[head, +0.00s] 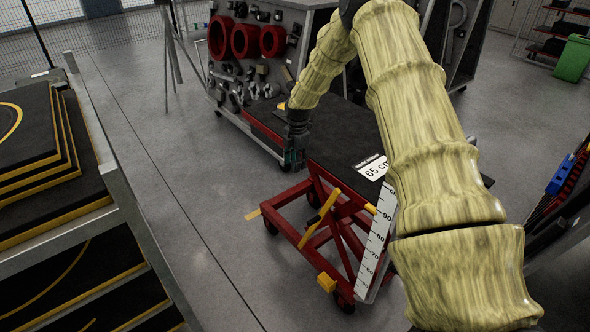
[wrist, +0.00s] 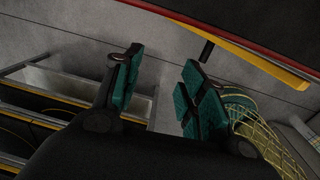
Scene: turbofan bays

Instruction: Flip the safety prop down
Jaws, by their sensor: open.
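A red lift cart (head: 318,238) with a black top stands in the middle of the head view. A yellow bar (head: 321,217), which looks like the safety prop, leans diagonally across its red frame. My gripper (head: 293,160) hangs at the left edge of the cart top, above and left of that bar. In the wrist view my gripper (wrist: 160,68) has its green-padded fingers apart with nothing between them. A yellow bar (wrist: 258,64) with a dark peg shows there beyond the right finger, apart from it; I cannot tell if it is the same bar.
A height scale (head: 376,245) and a "65 cm" sign (head: 372,168) are at the cart's right. A tool board (head: 250,60) stands behind. A grey rack (head: 130,215) with black, yellow-edged shelves is at left. Floor between rack and cart is clear.

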